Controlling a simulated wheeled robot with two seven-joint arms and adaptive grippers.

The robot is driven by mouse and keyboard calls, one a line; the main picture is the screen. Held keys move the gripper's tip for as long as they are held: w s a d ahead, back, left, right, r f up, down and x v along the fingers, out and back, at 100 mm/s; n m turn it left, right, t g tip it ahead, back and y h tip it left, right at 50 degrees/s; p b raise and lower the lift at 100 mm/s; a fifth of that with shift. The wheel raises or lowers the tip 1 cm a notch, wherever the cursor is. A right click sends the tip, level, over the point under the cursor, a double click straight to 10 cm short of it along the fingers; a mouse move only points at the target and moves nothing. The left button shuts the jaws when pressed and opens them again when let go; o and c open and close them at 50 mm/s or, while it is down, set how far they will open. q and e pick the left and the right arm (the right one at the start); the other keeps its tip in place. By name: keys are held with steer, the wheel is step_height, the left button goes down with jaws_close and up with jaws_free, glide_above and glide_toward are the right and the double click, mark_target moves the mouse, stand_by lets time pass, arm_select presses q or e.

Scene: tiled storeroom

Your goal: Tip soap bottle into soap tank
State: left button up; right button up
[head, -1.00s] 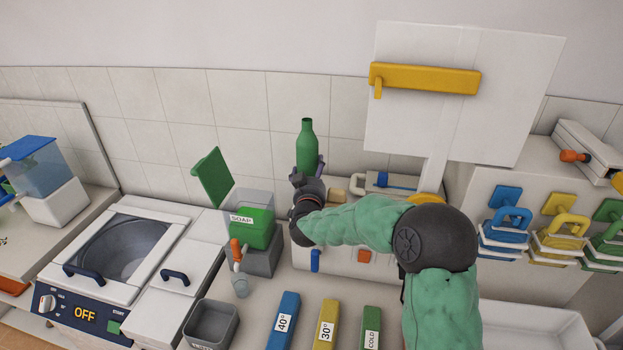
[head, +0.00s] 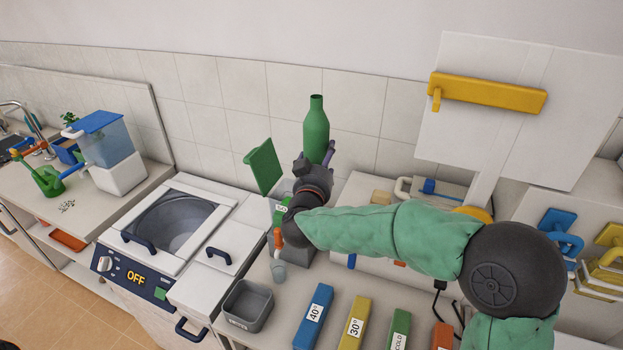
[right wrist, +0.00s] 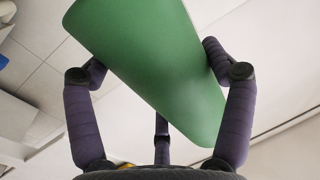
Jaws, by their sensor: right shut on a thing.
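The green soap bottle (head: 316,130) stands upright, mouth up, in my right gripper (head: 316,160), which is shut on it. In the right wrist view, the purple fingers sit on both sides of the green bottle (right wrist: 150,65). The soap tank (head: 281,212) is green with a partly visible label and stands on a grey block; my gripper and wrist hide much of it. Its green lid (head: 263,166) is raised, left of the bottle. The bottle is above and behind the tank in the head view. The tank's opening is hidden. My left gripper is out of view.
A washer (head: 170,225) marked OFF stands left of the tank. A grey bin (head: 247,306) and several coloured labelled blocks, including a blue one (head: 313,315), are in front. A blue-lidded dispenser (head: 105,150) stands on the left counter. A white board (head: 510,120) rises at right.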

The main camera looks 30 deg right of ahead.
mark_target(305, 155)
steer(key=w+n+y+b, duration=0.1)
steer(key=w+a+n+t+y+b, duration=0.1)
steer(key=w, duration=0.1)
steer(key=w+a+t+y, duration=0.1)
steer(key=shift+w+f+n+y+b, duration=0.15)
steer(key=shift+n+y+b, duration=0.25)
steer(key=w+a+f+n+t+y+b, duration=0.2)
steer(key=w+a+f+n+y+b, duration=0.2)
steer(key=f+y, duration=0.4)
steer(key=shift+w+a+f+n+y+b, duration=0.15)
steer(key=shift+w+f+n+y+b, duration=0.3)
steer(key=shift+w+n+b, duration=0.6)
steer(key=shift+s, duration=0.3)
